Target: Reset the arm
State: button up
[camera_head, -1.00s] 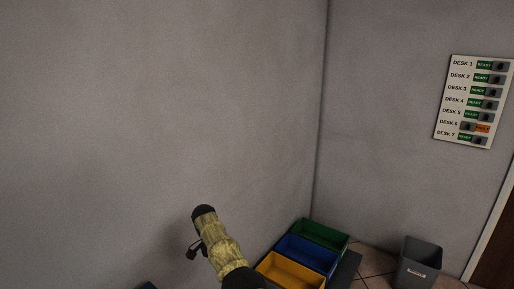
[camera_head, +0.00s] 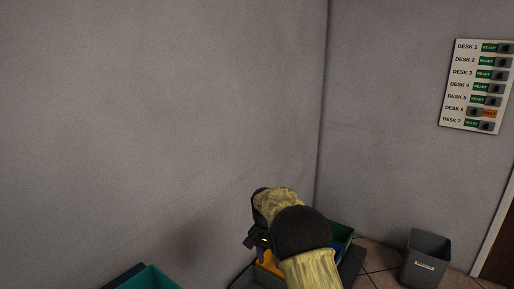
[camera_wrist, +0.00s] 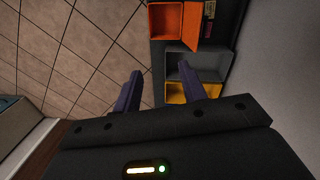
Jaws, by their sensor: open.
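My arm (camera_head: 300,232), yellow with black joints, reaches up from the bottom of the head view and bends toward the left wall. In the wrist view my gripper (camera_wrist: 158,76) is open, with two dark purple fingers spread apart and nothing between them. An orange-red bin (camera_wrist: 166,30), a grey bin (camera_wrist: 215,63) and a yellow bin (camera_wrist: 175,92) lie beyond the fingers. In the head view the fingertips cannot be made out clearly; the arm's end is in front of the bins.
A teal bin (camera_head: 150,279) shows at lower left. A green bin (camera_head: 342,234) is partly hidden behind my arm. A grey waste bin (camera_head: 426,258) stands on the tiled floor by the right wall. A desk status board (camera_head: 475,86) hangs there; Desk 6 reads FAULT.

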jog(key=s+d+f+n+t+b, duration=0.15)
jog(key=s+d+f+b, duration=0.35)
jog(key=s, duration=0.5)
jog(key=s+d+f+n+t+y+b, duration=0.1)
jog(key=s+d+f+n+b, duration=0.15)
jog(key=s+f+b, duration=0.5)
jog(key=s+d+f+n+t+b, duration=0.15)
jog(key=s+d+b, duration=0.25)
jog(key=s, duration=0.8)
notch_tip(320, 180, up, 38)
jog(key=p, duration=3.8)
jog(key=shift+w+f+g, duration=0.2)
jog(key=shift+w+g, duration=0.1)
jog(key=shift+g, duration=0.1)
jog(key=shift+m, duration=0.25)
